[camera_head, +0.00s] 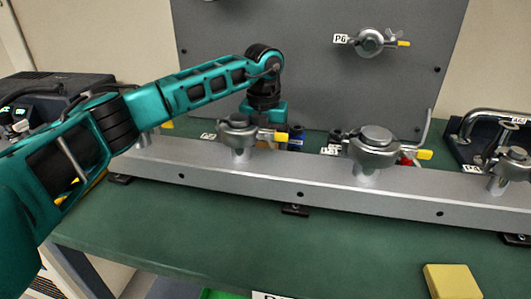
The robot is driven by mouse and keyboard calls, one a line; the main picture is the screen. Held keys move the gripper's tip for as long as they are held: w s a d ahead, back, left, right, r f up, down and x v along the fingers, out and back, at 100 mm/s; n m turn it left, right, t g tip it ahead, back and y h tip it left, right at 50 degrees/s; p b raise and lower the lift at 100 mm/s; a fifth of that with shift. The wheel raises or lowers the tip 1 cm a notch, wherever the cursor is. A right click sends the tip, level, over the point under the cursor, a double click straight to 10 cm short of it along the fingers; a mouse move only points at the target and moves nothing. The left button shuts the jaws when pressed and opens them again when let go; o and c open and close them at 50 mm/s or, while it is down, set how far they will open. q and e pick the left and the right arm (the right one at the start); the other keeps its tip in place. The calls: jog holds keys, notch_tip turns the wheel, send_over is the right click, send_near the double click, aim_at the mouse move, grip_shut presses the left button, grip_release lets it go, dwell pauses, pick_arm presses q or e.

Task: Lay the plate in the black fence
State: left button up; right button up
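My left arm comes in from the left and reaches over the grey rail. Its wrist bends down behind the rail, and the teal end by my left gripper (265,109) shows behind a silver clamp. The fingers are hidden, so I cannot tell whether they are open or hold anything. My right gripper is not in view. I see no thing that is clearly the plate or the black fence. A flat yellow block (452,282) lies on the green bench at the front right, partly cut off by the frame edge.
The long grey rail (330,190) crosses the green bench (210,245) and carries silver clamps (375,148). A grey panel (320,60) stands behind, with a clamp labelled P6 (370,42). A dark device (65,92) stands at left. The bench before the rail is mostly clear.

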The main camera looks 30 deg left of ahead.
pick_arm(q)
jog(key=c, duration=1)
jog(key=shift+r, duration=0.1)
jog(key=shift+c, duration=0.7)
